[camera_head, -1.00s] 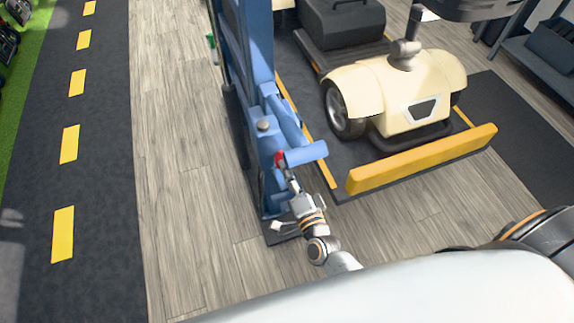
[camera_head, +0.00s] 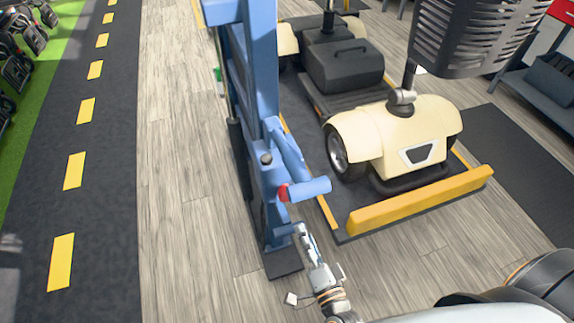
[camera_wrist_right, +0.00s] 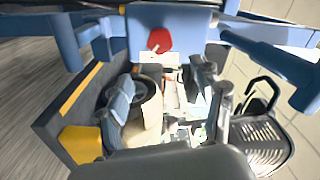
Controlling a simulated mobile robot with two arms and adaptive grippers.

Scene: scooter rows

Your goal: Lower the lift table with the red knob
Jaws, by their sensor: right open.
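The lift table's blue post (camera_head: 262,65) stands left of centre in the head view. Its dark platform (camera_head: 352,190) with yellow edges lies low and carries a cream scooter (camera_head: 420,140). The red knob (camera_head: 283,193) sits on the post's near side, beside a blue cylinder (camera_head: 308,189). In the right wrist view the knob (camera_wrist_right: 159,39) is at upper centre on a blue face. My right gripper (camera_head: 302,231) is open and empty, just below and apart from the knob. Its two fingers (camera_wrist_right: 166,108) are spread in the wrist view. My left gripper is not in view.
A yellow stop bar (camera_head: 420,200) crosses the platform's near end. A dark basket (camera_head: 470,38) overhangs at upper right. Wooden floor (camera_head: 190,190) left of the post is clear, beside a dark lane with yellow dashes (camera_head: 75,170).

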